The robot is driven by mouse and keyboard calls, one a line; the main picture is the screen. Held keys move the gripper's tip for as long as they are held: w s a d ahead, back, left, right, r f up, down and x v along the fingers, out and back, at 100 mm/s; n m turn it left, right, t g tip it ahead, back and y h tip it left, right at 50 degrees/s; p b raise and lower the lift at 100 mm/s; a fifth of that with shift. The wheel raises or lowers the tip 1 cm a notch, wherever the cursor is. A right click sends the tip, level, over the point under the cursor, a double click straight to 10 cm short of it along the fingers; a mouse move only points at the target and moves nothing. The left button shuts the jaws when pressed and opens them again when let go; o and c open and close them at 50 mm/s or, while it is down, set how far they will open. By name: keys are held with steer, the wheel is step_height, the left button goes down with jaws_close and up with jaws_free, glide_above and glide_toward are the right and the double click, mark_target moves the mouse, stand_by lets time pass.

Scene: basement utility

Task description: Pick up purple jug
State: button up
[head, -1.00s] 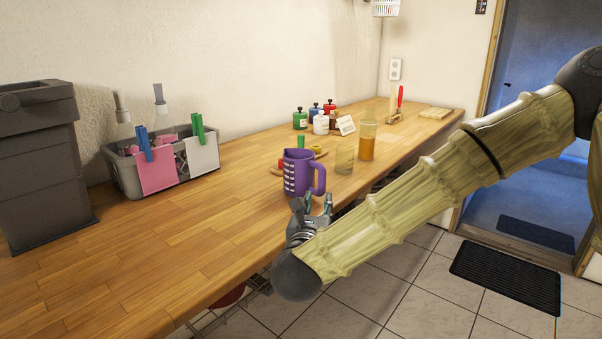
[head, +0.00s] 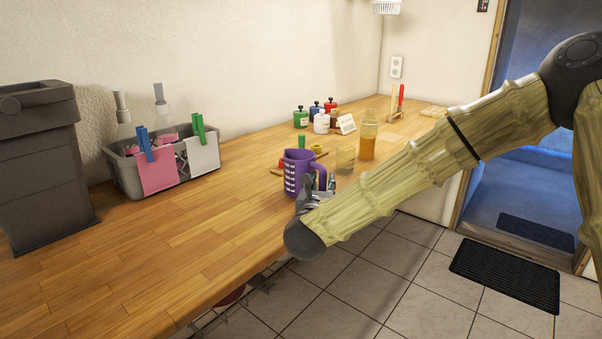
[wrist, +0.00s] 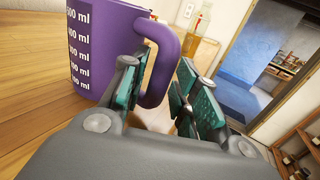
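The purple jug (head: 297,172) stands upright on the wooden counter, with white measuring marks on its side and its handle on the right. It fills the upper left of the wrist view (wrist: 98,45). My gripper (head: 322,184) is at the jug's handle side, near the counter's front edge. In the wrist view my gripper (wrist: 165,97) is open, its teal-padded fingers on either side of the lower part of the handle (wrist: 163,58). I cannot tell whether a finger touches the handle. In the head view the gripper and arm hide the jug's lower right.
A glass (head: 345,160) and a tall amber-filled container (head: 368,140) stand right of the jug. A grey basket (head: 126,176) with cloths is at left. The front-left counter (head: 130,270) is clear.

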mark_target(323, 171)
steer(key=shift+w+d, duration=0.15)
steer(key=shift+w, duration=0.4)
jaws_close()
steer(key=shift+r, duration=0.1)
steer(key=shift+r, duration=0.65)
step_height(323, 171, up, 2)
steer(key=shift+r, duration=0.2)
steer(key=s+a+r+b, duration=0.1)
steer(key=s+b, duration=0.1)
steer(key=s, duration=1.4)
steer(key=shift+r, duration=0.15)
